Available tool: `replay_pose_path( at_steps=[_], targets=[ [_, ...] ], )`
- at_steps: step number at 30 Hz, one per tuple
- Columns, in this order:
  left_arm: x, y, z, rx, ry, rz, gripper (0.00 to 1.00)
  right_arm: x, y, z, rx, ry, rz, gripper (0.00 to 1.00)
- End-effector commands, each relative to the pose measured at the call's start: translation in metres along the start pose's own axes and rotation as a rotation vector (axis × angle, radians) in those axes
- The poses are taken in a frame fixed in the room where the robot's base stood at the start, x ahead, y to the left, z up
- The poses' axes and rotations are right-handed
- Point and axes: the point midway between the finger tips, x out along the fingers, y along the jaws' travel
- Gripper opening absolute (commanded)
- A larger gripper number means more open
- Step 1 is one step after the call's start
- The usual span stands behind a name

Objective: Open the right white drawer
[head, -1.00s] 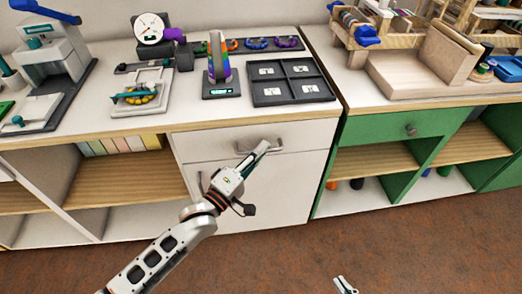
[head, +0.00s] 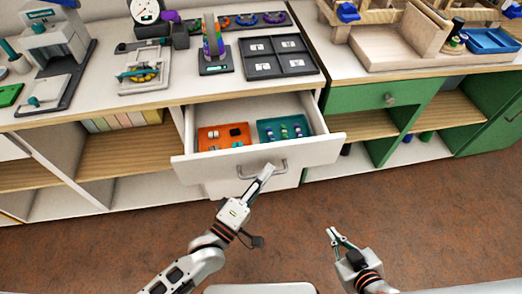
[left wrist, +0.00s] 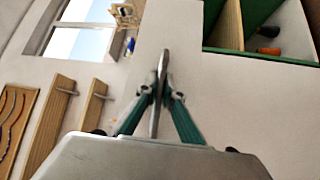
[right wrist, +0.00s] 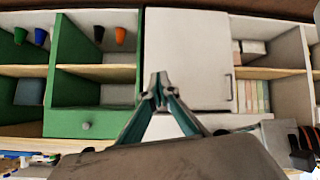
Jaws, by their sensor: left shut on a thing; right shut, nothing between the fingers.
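The white drawer (head: 220,167) under the white counter stands pulled out in the head view. Inside it are an orange tray (head: 206,142) and a teal tray (head: 270,140), both holding small pieces. My left gripper (head: 265,173) is at the grey bar handle (head: 281,166) on the drawer front and shut on it. In the left wrist view its fingers (left wrist: 161,75) are closed around a thin grey bar. My right gripper (head: 336,238) is shut and empty, over the floor to the right of the drawer. Its closed fingertips show in the right wrist view (right wrist: 157,88).
On the counter above stand a dark four-compartment tray (head: 305,62), a dial scale (head: 147,14) and a striped bead stand (head: 213,50). A green cabinet (head: 357,98) with its own closed drawer is at the right. Brown floor (head: 420,220) lies clear in front.

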Motion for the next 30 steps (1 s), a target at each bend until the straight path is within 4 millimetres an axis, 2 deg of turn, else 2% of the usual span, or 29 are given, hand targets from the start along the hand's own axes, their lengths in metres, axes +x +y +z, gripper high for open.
replay_pose_path(
  at_steps=[6,12,18,30],
  targets=[
    [-0.035,0.011,0.034,0.000,0.000,0.000,0.00,-0.004,0.000,-0.009,0.011,0.009,-0.002,0.00],
    [-0.055,0.016,0.054,0.000,0.000,0.000,0.00,-0.005,0.000,-0.014,0.014,0.017,-0.005,0.00],
    [-0.064,0.018,0.063,0.001,0.000,0.000,0.00,-0.006,0.000,-0.015,0.013,0.018,-0.007,0.00],
    [-0.066,0.018,0.065,0.001,0.000,0.000,0.00,-0.006,-0.001,-0.014,0.011,0.016,-0.009,0.00]
  ],
)
